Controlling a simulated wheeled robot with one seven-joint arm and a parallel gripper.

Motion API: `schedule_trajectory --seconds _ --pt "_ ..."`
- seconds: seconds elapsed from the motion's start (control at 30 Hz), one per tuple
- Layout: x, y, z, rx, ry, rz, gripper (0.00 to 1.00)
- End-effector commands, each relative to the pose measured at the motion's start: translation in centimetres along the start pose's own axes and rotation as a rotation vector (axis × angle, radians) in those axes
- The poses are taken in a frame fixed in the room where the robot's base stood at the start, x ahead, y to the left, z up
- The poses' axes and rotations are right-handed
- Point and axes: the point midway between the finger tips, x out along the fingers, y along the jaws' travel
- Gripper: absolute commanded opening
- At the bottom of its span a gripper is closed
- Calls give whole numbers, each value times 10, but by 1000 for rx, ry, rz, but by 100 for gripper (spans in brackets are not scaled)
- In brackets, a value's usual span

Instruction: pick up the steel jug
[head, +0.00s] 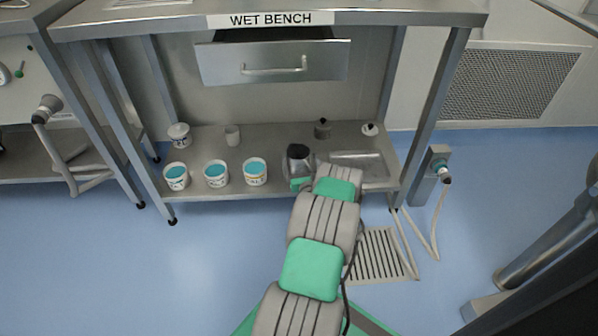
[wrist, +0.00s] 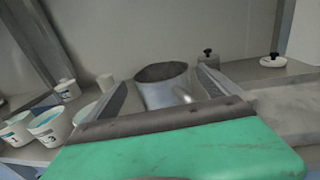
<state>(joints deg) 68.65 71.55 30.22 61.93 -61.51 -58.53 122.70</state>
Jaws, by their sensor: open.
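The steel jug (head: 299,161) stands upright on the lower shelf of the wet bench, a grey metal vessel with a dark open mouth. It also shows in the wrist view (wrist: 161,93), between the two fingers and beyond my gripper's body. My gripper (wrist: 161,77) is open, with one finger to the left of the jug and one to the right. A light, blurred handle or spout shows at the jug's right front. The jug's lower part is hidden by my gripper. I cannot tell whether either finger touches it.
Several tubs of blue liquid (head: 216,174) and a white cup (head: 232,135) stand left on the shelf (head: 275,143). A dark-knobbed weight-like item (head: 322,129), a white lidded item (head: 370,129) and a shallow tray (head: 362,168) are right. An open drawer (head: 272,64) hangs above.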

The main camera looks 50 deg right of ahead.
Motion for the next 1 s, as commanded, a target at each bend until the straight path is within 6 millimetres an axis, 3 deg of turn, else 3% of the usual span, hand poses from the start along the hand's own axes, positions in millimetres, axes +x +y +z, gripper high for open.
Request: schedule_trajectory --seconds 0.2,0.43,1.0 --pt "37 -1 -2 -4 -2 3 100" --pt "41 -2 0 -3 0 2 100" --pt "40 -2 0 -4 0 2 54"
